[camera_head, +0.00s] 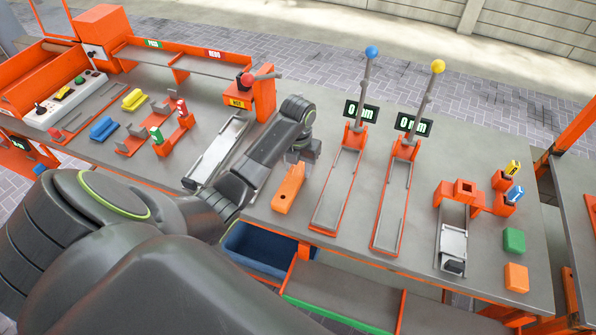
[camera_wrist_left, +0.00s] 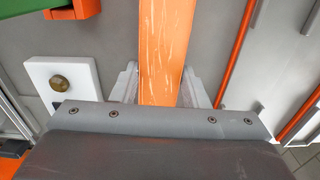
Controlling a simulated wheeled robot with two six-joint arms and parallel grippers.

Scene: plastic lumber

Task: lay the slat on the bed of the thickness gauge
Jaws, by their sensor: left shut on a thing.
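The slat is an orange strip (camera_head: 288,190) with a small hole at one end, left of the two thickness gauges. In the left wrist view the scratched orange slat (camera_wrist_left: 163,45) runs up between the fingers. My left gripper (camera_head: 301,157) is shut on it; its fingers also show in the left wrist view (camera_wrist_left: 160,88). I cannot tell whether the slat touches the table. The two gauges have long narrow orange-edged beds, the left bed (camera_head: 336,190) and the right bed (camera_head: 391,207). Both beds are empty. My right gripper is not in view.
The left display (camera_head: 361,111) and right display (camera_head: 413,124) read 0 mm, below levers with a blue knob (camera_head: 371,52) and a yellow knob (camera_head: 438,66). A blue bin (camera_head: 262,250) sits below the table's front edge. Green (camera_head: 514,240) and orange (camera_head: 516,277) blocks lie at right.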

